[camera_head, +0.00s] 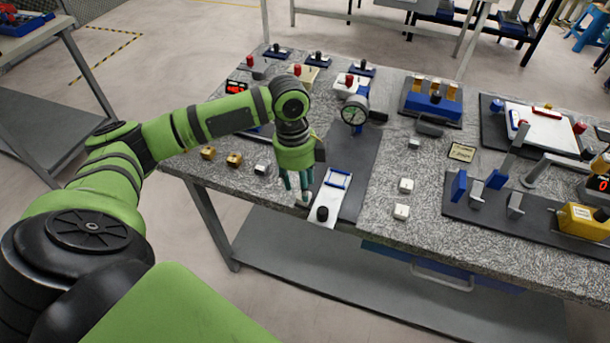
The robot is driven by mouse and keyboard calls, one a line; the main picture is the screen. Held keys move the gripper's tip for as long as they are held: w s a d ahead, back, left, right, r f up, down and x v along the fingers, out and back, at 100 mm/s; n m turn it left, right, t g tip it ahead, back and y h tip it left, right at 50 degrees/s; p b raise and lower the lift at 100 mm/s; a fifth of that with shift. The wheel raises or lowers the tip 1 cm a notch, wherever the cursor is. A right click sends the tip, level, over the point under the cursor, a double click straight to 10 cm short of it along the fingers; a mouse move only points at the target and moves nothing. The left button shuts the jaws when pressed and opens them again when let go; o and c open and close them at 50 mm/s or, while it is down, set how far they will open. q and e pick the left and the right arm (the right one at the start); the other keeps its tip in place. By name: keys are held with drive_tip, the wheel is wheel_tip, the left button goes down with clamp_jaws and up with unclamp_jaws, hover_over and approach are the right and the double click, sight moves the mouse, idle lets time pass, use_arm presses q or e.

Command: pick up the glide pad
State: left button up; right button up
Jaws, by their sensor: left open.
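No label marks the glide pad, and I cannot tell for certain which thing it is. A flat white plate (324,213) with a black round knob (322,213) lies at the table's front edge. I cannot tell whether the fingertips touch the plate or the table. My right gripper is not in view.
A round dial gauge (355,112) stands behind the plate on a dark strip (356,165). Small white blocks (401,211) lie to the right and brass blocks (234,159) to the left. Fixtures with blue and yellow parts crowd the right side.

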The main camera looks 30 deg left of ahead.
use_arm(q)
drive_tip(key=shift+d+f, duration=0.2)
drive_tip(key=shift+f, duration=1.05)
drive_tip(key=shift+w+f, duration=0.1)
drive_tip(key=shift+f, duration=0.3)
drive_tip(key=shift+c, duration=0.4)
drive_tip(key=c, duration=0.6)
drive_tip(key=o, duration=0.7)
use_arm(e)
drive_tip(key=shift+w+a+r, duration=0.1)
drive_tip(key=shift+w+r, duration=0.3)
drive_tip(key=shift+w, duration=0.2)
